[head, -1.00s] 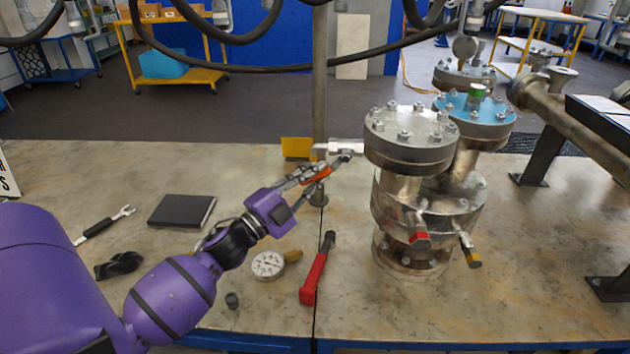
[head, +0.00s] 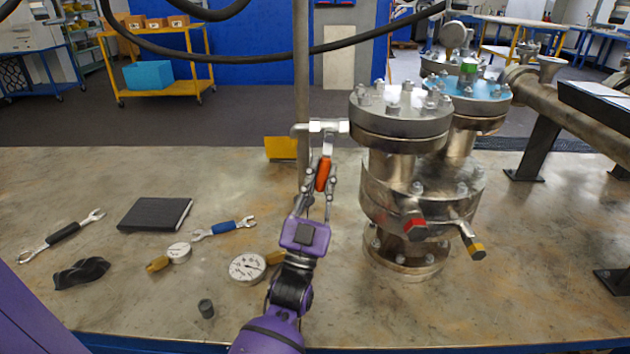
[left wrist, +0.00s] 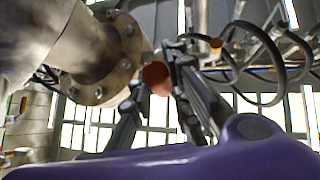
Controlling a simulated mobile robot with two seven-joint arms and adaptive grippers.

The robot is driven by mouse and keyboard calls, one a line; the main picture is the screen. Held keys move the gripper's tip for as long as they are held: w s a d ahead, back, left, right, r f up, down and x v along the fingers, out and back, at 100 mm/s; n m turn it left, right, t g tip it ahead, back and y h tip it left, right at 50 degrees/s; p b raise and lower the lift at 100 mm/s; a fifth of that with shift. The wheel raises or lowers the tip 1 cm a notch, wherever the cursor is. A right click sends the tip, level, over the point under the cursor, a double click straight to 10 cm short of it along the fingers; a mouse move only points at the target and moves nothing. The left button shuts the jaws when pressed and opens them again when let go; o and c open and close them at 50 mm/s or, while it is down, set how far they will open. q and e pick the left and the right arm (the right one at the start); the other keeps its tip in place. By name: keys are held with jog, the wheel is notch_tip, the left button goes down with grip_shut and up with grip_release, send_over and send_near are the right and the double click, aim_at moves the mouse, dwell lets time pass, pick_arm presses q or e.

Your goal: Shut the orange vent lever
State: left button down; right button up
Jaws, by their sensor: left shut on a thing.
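The orange vent lever (head: 323,174) hangs almost straight down from a small silver vent valve (head: 328,127) on the left side of the flanged vessel (head: 402,125). My left gripper (head: 321,178) reaches up from below and is shut on the orange grip, with a finger on each side of it. In the left wrist view the end of the orange lever (left wrist: 156,78) shows between the dark fingers (left wrist: 158,88), below the vessel's bolted flange (left wrist: 120,60). My right gripper is in neither view.
A thin upright pole (head: 302,80) and a yellow plate (head: 281,148) stand just behind the lever. Red (head: 415,225) and yellow-tipped (head: 474,245) handles jut from the vessel's front. Gauges (head: 248,267), wrenches (head: 224,228) and a black notebook (head: 155,214) lie on the bench to the left.

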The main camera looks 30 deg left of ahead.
pick_arm(q)
jog(key=shift+w+d+f+n+g+y+b, duration=0.1)
jog(key=shift+d+n+g+y+b, duration=0.1)
jog(key=shift+n+y, duration=0.4)
jog(key=shift+w+d+r+n+g+y+b, duration=0.15)
jog(key=shift+d+n+y, duration=0.1)
jog(key=shift+n+y, duration=0.35)
jog(key=shift+w+d+f+n+g+y+b, duration=0.1)
jog(key=shift+d+f+n+y, duration=0.1)
jog(key=shift+n+y, duration=0.4)
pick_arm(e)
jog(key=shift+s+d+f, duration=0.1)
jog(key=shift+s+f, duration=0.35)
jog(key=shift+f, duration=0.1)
pick_arm(q)
jog(key=c, duration=1.6)
grip_release()
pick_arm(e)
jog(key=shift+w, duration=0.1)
pick_arm(q)
jog(key=v, duration=1.2)
